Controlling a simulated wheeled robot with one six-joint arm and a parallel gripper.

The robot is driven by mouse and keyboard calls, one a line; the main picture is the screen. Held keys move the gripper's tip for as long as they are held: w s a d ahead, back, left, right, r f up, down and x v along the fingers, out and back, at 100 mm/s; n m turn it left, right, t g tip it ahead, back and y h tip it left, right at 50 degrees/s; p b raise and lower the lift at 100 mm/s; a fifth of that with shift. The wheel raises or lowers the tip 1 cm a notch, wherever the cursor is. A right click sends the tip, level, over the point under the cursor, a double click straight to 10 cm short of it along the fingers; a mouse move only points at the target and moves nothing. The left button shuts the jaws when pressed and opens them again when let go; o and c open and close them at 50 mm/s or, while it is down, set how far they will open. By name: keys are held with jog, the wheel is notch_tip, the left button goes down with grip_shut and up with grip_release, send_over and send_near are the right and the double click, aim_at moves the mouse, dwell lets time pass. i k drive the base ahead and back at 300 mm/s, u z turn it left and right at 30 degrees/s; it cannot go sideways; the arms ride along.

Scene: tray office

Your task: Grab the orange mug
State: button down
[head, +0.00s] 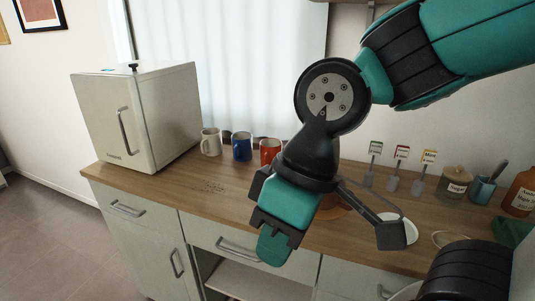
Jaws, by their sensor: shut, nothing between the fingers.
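The orange mug (269,151) stands upright on the wooden counter, at the right end of a row of mugs by the back wall. My wrist hides part of its right side. My gripper (273,247) is shut and empty. It hangs in front of the counter's front edge, nearer to the camera than the mug and apart from it.
A blue mug (242,147) and a white mug (210,142) stand left of the orange one, beside a white cabinet box (135,115). The counter's (180,195) front left is mostly clear.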

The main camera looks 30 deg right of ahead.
aim_at(270, 157)
jog(key=k, duration=0.5)
jog(key=u, duration=1.15)
jog(key=i, duration=0.8)
jog(key=z, duration=1.15)
jog(key=i, duration=0.5)
jog(key=z, duration=0.1)
